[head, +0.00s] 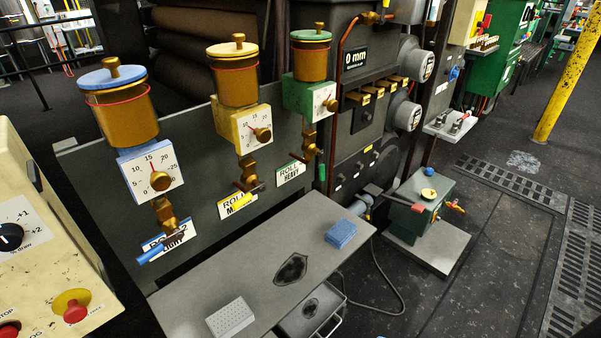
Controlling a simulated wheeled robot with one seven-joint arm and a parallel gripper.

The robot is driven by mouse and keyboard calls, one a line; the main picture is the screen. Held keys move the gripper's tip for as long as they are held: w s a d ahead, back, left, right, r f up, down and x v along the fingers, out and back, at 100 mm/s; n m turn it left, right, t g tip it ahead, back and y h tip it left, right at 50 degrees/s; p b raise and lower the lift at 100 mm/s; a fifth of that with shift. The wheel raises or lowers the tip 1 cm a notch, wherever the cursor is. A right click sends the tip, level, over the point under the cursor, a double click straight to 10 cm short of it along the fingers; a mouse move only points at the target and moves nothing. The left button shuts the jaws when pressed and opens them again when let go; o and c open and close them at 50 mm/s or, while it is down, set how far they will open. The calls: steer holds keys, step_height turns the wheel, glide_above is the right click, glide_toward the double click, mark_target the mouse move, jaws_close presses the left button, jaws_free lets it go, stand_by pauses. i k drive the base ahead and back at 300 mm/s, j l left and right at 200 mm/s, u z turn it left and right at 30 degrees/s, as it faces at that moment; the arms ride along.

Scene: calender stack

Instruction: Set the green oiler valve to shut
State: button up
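The green oiler has an amber reservoir (310,64) with a green lid, a green body (294,96) and a white dial (323,102). It is the rightmost of three oilers on a grey panel. Below its body hangs a brass valve (310,146). A small green grip (321,172) stands roughly upright at the valve's lower right, beside the "ROLL HEAVY" label (290,174); its join to the valve is too small to make out. My gripper is not in the head view.
The yellow oiler (236,84) and blue oiler (121,112) stand left, their yellow grip (241,202) and blue grip (149,254) slanting sideways. A grey bench (265,262) with a blue block (341,234) lies in front. A green pump box (420,205) stands right; open floor lies beyond.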

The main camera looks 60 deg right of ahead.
mark_target(321, 153)
steer(key=i+z, duration=0.15)
steer(key=z, duration=1.5)
